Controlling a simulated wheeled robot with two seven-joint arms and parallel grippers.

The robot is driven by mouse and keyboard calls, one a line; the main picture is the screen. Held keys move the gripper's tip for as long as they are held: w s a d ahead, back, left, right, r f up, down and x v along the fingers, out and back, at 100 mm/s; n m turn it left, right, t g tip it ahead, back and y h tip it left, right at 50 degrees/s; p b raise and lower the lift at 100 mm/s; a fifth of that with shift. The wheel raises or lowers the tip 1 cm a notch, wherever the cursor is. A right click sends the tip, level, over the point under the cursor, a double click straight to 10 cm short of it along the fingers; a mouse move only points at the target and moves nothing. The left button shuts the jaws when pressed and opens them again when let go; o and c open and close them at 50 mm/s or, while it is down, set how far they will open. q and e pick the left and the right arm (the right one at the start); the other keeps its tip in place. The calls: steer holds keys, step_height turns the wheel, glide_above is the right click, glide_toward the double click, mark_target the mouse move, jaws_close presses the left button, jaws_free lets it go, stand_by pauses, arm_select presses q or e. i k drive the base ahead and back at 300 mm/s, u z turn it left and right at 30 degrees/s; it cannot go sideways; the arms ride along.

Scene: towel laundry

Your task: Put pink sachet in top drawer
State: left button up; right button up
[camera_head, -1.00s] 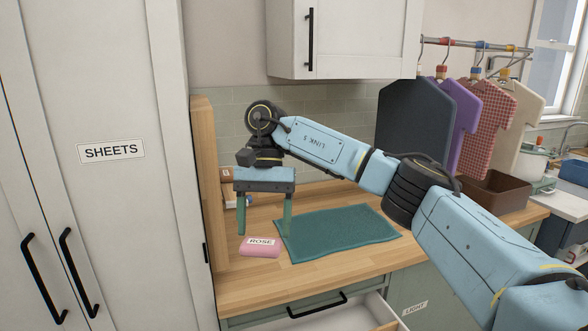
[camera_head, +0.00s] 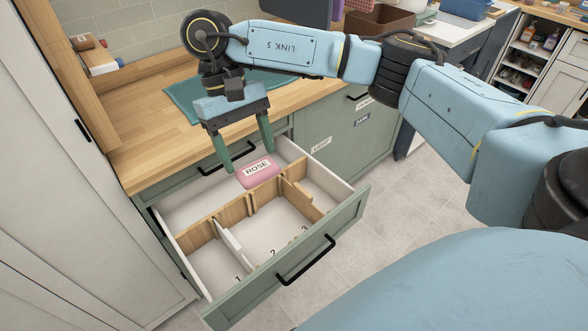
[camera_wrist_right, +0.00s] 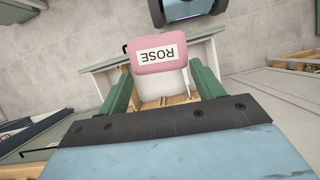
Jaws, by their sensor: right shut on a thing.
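The pink sachet (camera_head: 258,173), labelled ROSE, is between the fingertips of my right gripper (camera_head: 249,161), which is shut on it. The wrist view shows the same sachet (camera_wrist_right: 157,55) at the fingertips. The sachet is over the back part of the open top drawer (camera_head: 341,216); its exact height above the drawer floor is hard to tell. Wooden and white dividers split the drawer into compartments, with numbers marked toward the front. No other item shows in the drawer. My left gripper is out of view.
The wooden counter (camera_head: 150,150) with a teal towel (camera_head: 183,98) lies behind the drawer. A tall white cabinet (camera_head: 60,200) stands close at the left. A green cabinet front with labels (camera_head: 340,130) is at the right. Floor (camera_head: 410,190) is clear in front.

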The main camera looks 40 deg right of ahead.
mark_target(273, 235)
steer(key=z, duration=2.95)
steer(key=k, duration=2.15)
steer(key=u, duration=1.2)
steer(key=i, duration=1.65)
